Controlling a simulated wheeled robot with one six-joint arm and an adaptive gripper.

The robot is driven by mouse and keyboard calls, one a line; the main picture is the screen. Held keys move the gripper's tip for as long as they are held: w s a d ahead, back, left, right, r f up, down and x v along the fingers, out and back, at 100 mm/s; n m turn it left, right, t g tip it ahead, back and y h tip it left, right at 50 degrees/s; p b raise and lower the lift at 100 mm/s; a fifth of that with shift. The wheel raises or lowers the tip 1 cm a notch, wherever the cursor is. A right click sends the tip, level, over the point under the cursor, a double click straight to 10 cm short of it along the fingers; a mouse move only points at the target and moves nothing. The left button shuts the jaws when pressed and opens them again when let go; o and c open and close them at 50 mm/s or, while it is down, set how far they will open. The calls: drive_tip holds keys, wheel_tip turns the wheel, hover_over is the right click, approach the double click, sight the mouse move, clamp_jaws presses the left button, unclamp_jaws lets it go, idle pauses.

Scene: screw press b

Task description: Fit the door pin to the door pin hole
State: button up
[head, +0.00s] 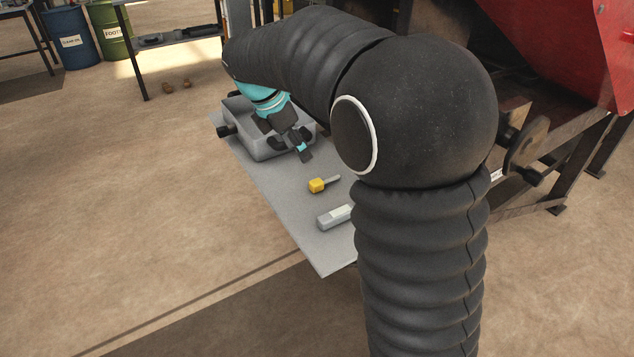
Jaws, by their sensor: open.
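A small pin with a yellow head and a grey shank (318,185), which looks like the door pin, lies on the grey table (312,252). My gripper (293,150) is open, low over the far part of the table, beside the grey box. It is apart from the yellow-headed pin, beyond it and a little to its left. Nothing shows between its fingers. I cannot make out the door pin hole; my arm covers much of the view toward the red machine.
A grey box (238,112) with dark knobs stands on the table's far end. A light grey block (333,217) lies nearer, partly behind my arm. The red machine (560,45) with its dark frame stands at right. Barrels (70,40) stand far left.

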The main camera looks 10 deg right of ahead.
approach(317, 181)
drive_tip(key=x, duration=0.4)
drive_tip(key=shift+s+d+f+b, duration=0.1)
drive_tip(key=shift+s+f+b, duration=0.05)
drive_tip(key=shift+f+b, duration=0.2)
drive_tip(key=shift+x, duration=2.25)
clamp_jaws()
